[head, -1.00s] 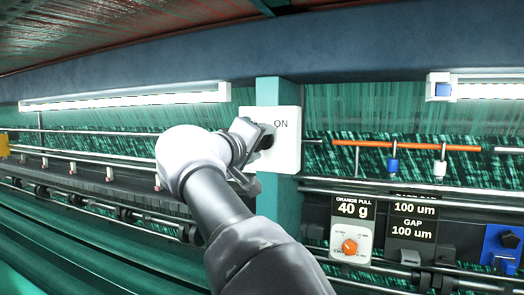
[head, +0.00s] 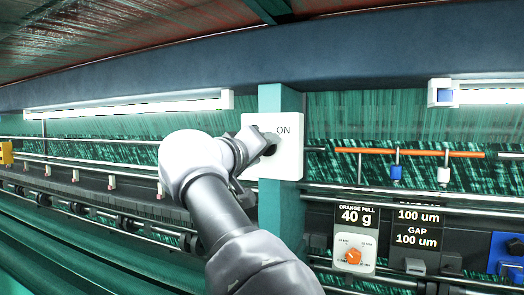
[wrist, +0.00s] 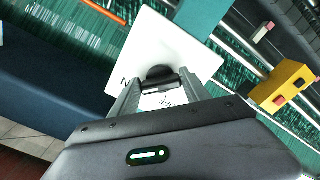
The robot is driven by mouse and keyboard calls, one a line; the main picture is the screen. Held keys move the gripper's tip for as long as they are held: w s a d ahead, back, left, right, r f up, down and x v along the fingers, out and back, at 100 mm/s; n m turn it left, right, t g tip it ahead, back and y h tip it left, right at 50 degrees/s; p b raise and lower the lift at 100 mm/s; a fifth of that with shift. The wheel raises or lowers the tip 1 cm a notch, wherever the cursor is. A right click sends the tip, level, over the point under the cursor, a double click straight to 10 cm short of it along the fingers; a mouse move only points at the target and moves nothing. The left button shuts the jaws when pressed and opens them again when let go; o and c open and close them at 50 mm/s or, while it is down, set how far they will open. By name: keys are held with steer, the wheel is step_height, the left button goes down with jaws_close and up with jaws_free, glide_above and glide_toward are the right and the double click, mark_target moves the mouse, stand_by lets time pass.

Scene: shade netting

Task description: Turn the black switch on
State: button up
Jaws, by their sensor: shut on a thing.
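The black switch (wrist: 160,76) is a dark knob on a white plate (wrist: 187,52) with ON and OFF lettering. In the head view the plate (head: 288,164) is fixed to a teal post, with ON showing at its upper right and the switch (head: 269,149) partly behind my gripper (head: 258,152). In the wrist view my gripper (wrist: 159,92) has one finger on each side of the knob and is shut on it. The fingers hide part of the lettering. I cannot tell exactly which label the knob points to.
Right of the post are an orange rod (head: 420,152), an orange dial (head: 353,255) under a 40 g sign, and a blue panel (head: 508,255). A yellow box with buttons (wrist: 284,88) shows in the wrist view. Rails run along both sides of the post.

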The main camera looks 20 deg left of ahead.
steer(key=o, duration=1.4)
steer(key=shift+f, duration=0.1)
steer(key=s+b, duration=0.1)
steer(key=s, duration=0.4)
steer(key=s+a+b, duration=0.1)
steer(key=s, duration=0.5)
steer(key=s+b, duration=0.1)
steer(key=s, duration=0.5)
steer(key=shift+s+a+b, duration=0.15)
steer(key=shift+s+b, duration=0.05)
steer(key=shift+b, duration=0.15)
